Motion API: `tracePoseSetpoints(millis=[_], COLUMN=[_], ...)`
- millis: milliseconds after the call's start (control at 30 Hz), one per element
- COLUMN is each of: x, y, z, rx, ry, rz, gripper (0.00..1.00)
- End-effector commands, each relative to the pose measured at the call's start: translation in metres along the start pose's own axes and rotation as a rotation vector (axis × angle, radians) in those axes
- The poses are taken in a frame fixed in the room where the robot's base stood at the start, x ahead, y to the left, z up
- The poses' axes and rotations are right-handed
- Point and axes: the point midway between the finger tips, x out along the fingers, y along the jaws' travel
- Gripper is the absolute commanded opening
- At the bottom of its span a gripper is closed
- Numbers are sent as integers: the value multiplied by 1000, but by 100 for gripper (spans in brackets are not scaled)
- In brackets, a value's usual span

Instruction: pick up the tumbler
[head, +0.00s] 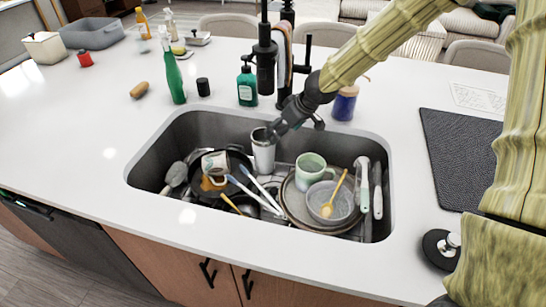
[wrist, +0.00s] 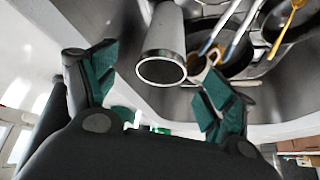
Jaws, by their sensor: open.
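The tumbler (head: 263,152) is a grey-white metallic cup standing roughly upright in the sink (head: 340,143), near its back wall. In the wrist view the tumbler (wrist: 165,38) shows its round rim, which lies between my two fingers in the picture. My gripper (head: 274,130) is at the tumbler's upper right in the head view, close to its rim. In the wrist view my gripper (wrist: 160,82) is open, with green pads on both fingers and nothing held. Whether a finger touches the tumbler cannot be told.
A dark pan (head: 240,160) with a white mug (head: 215,163) lies left of the tumbler. A green mug (head: 312,170) and a bowl (head: 332,203) sit on plates to the right. The black faucet (head: 264,55) and a soap bottle (head: 247,87) stand behind the sink.

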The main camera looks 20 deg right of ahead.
Motion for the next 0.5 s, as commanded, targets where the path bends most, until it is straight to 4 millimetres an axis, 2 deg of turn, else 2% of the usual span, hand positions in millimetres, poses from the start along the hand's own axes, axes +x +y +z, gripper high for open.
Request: tracePoseSetpoints(millis=[33,200,500], x=[9,20,54], y=[-4,-13,-15], z=[-2,-10,-10], rx=[-37,-117,-127], ry=[6,21,21], rz=[-9,-24,-25], gripper=[84,84,84])
